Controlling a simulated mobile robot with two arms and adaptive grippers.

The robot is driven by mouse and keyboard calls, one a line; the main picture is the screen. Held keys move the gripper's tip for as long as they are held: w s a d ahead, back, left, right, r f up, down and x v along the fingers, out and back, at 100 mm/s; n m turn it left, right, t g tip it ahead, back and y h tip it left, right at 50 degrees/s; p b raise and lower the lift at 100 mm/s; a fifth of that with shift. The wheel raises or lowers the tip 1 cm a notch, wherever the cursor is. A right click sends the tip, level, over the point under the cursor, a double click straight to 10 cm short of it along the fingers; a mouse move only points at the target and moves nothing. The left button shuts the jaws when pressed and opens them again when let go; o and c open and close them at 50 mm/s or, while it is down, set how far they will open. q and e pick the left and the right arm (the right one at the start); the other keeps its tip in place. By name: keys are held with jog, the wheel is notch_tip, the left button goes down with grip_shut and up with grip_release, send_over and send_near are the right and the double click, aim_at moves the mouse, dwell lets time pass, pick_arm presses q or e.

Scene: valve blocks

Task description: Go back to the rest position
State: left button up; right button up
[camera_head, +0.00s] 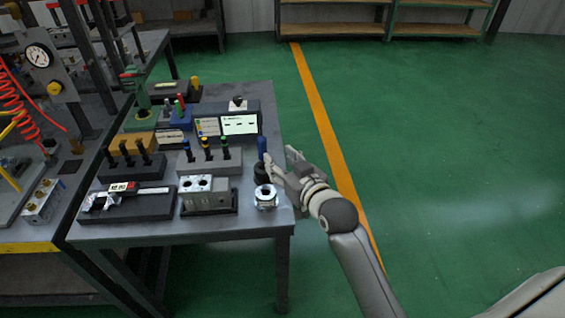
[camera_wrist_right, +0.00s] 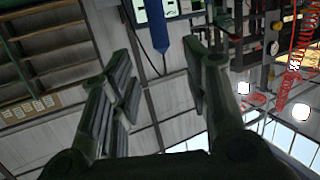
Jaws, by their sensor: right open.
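My right gripper (camera_head: 281,159) is at the right edge of the dark grey table (camera_head: 260,233), with its arm coming in from the lower right. It is open, and in the right wrist view its two fingers (camera_wrist_right: 160,92) stand apart with nothing between them. A blue-handled tool (camera_head: 262,147) stands upright in a dark round base (camera_head: 262,173) close beside the fingertips. In the right wrist view the blue handle (camera_wrist_right: 161,30) shows beyond the gap, at the top. My left gripper does not show in either view.
A silver nut-like part (camera_head: 265,195), a valve block (camera_head: 208,194), and tool holders with black (camera_head: 136,165) and coloured (camera_head: 210,158) handles stand on the table. A gauge panel (camera_head: 38,60) is at the left. The green floor (camera_head: 440,150) right of the table is clear.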

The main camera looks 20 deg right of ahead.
jog(key=shift+s, duration=0.15)
dwell(0.3)
jog(key=s+f+g+h, duration=0.1)
jog(key=s+f+g, duration=0.4)
jog(key=s, duration=0.5)
jog(key=s+f+g, duration=0.3)
jog(key=s+f, duration=0.3)
jog(key=s, duration=0.4)
jog(key=s+f+g+h, duration=0.1)
jog(key=s+f+g, duration=0.4)
jog(key=s, duration=0.6)
jog(key=s+f+x, duration=0.1)
jog(key=s+x, duration=0.2)
jog(key=x, duration=1)
jog(key=s+x, duration=0.2)
jog(key=x, duration=1.1)
jog(key=s+d+f+n+g, duration=0.1)
jog(key=s+d+f, duration=0.1)
jog(key=s+f, duration=1.4)
jog(key=shift+s, duration=1.1)
